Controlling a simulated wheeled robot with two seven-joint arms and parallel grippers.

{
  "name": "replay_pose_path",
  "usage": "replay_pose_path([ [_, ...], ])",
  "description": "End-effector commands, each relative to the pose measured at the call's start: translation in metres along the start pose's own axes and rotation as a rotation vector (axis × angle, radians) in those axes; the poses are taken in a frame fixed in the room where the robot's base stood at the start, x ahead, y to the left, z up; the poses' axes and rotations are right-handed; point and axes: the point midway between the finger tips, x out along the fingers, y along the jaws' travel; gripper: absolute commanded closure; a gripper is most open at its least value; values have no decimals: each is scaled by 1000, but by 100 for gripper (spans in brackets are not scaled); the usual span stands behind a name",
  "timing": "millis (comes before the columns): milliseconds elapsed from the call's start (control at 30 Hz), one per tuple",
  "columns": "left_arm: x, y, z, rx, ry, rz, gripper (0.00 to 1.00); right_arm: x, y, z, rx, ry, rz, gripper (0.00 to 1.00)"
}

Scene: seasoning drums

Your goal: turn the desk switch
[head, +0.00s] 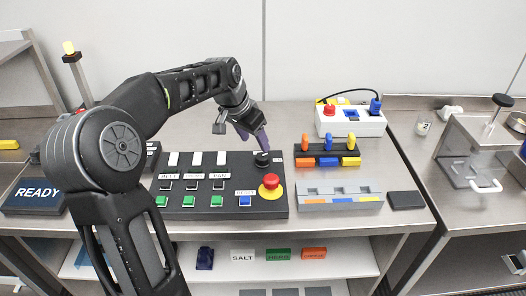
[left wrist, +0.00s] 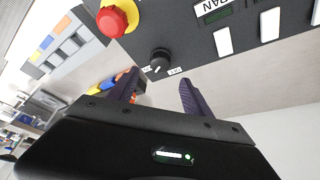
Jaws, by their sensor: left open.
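The desk switch is a black rotary knob (head: 262,159) with a pale pointer mark, on the upper right of the black control panel (head: 222,211). In the left wrist view the knob (left wrist: 160,57) lies just beyond the fingertips, roughly between their lines, with small white labels beside it. My left gripper (head: 255,143) is open and empty, its dark purple fingers pointing down close to the knob. In the left wrist view the open gripper (left wrist: 160,78) shows a gap between its fingers; I cannot tell whether either touches the knob. My right gripper is out of view.
A red mushroom button (head: 271,181) on a yellow base sits just in front of the knob. A rack of coloured pegs (head: 328,155) and a grey tray (head: 340,196) stand right. A READY sign (head: 36,195) is far left.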

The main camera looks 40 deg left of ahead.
Motion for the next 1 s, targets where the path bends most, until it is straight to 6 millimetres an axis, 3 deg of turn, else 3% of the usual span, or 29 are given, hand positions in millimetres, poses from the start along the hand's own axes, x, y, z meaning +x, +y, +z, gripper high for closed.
replay_pose_path([
  [167,10,0,0,-2,-3,3,42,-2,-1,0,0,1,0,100],
  [600,71,1,0,0,-1,3,42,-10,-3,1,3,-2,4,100],
  [1000,78,0,0,0,0,1,44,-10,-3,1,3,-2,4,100],
])
